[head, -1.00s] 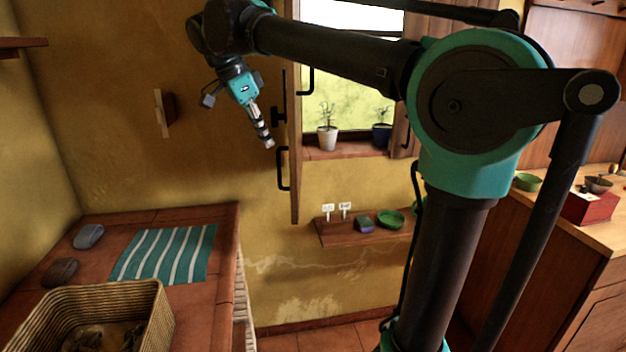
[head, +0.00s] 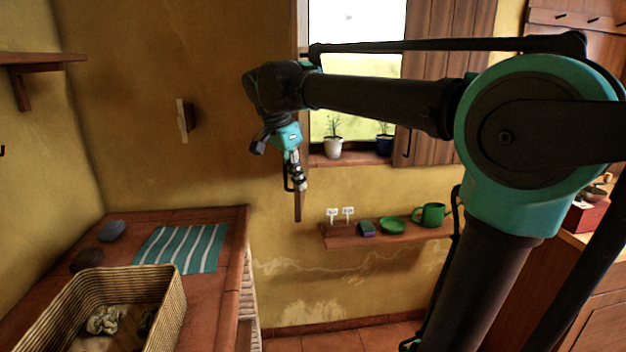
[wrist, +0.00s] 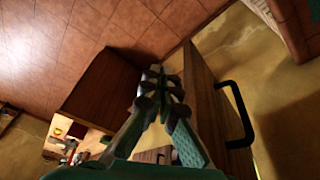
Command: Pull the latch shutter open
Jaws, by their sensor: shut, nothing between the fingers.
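The window's left shutter (head: 298,209) is a wooden panel standing out from the wall, seen almost edge-on in the head view. In the wrist view the shutter (wrist: 209,112) runs beside my fingers, with a black handle (wrist: 241,114) on its right face. My gripper (head: 302,187) is shut and empty, pointing down in front of the shutter and hiding part of it. In the wrist view the fingertips (wrist: 160,74) meet just left of the panel; whether they touch it I cannot tell. The right shutter (head: 447,62) stands open, with a black handle (head: 407,143).
Two potted plants stand on the windowsill (head: 350,159). Below, a wall shelf (head: 340,240) holds a green mug (head: 430,214), a green bowl (head: 392,225) and small items. A brick counter (head: 215,300) at left bears a basket (head: 172,310) and striped cloth (head: 182,247).

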